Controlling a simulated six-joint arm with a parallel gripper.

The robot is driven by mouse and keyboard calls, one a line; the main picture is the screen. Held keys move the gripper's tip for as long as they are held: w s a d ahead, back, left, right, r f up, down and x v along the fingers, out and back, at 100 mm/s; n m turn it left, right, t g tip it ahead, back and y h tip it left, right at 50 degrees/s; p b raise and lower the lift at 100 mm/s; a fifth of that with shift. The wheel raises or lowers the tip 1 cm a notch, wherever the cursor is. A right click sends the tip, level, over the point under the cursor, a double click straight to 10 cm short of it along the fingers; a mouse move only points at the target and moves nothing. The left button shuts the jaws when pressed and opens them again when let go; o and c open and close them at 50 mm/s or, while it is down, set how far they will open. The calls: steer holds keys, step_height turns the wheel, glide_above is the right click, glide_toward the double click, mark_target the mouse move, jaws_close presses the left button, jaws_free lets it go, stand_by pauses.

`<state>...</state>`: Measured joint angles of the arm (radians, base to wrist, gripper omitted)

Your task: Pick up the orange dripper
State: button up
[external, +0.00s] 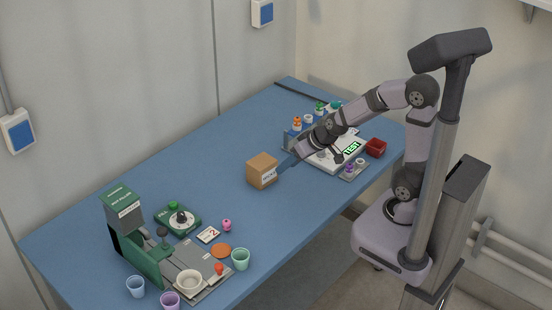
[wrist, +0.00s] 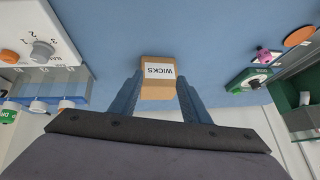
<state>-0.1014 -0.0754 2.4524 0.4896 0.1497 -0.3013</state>
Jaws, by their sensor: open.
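An orange-topped small piece (external: 297,122), which looks like the orange dripper, stands at the blue rack at the far right part of the table. My gripper (external: 284,166) is open and low over the table, apart from the orange piece. A cardboard box marked WICKS (external: 262,171) is at its fingertips. In the wrist view, my gripper (wrist: 159,88) has one finger on each side of the box (wrist: 158,88); contact cannot be told.
A white device with a TEST display (external: 340,152) and a red container (external: 375,148) stand near the rack. A green machine (external: 135,240), a green dial box (external: 178,219), an orange disc (external: 221,251) and several cups are at the front left. The middle left of the table is clear.

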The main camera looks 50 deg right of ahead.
steer(key=w+t+b, duration=0.1)
steer(key=w, duration=0.1)
steer(key=w+d+r+m+t+h+b, duration=0.1)
steer(key=w, duration=0.2)
steer(key=w+r+t+b, duration=0.1)
steer(key=w, duration=0.1)
steer(key=shift+w+d+m+t+h, duration=0.15)
steer(key=shift+d+m+t+h, duration=0.15)
steer(key=shift+m+t+h, duration=0.1)
steer(key=w+d+r+m+t+h+b, duration=0.1)
steer(key=w+d+h+b, duration=0.1)
steer(key=m+g+h+b, duration=0.1)
steer(key=m+h+b, duration=0.3)
steer(key=m+h, duration=0.3)
glide_toward(298, 120)
steer(key=w+n+h, duration=0.1)
steer(key=shift+f+b+x, duration=0.2)
steer(key=shift+b+x, duration=0.05)
steer(key=shift+x, duration=1.7)
steer(key=shift+f+b+x, duration=0.2)
steer(key=shift+b+x, duration=0.05)
steer(key=shift+x, duration=1.65)
steer(key=shift+s+a, duration=0.1)
jaws_close()
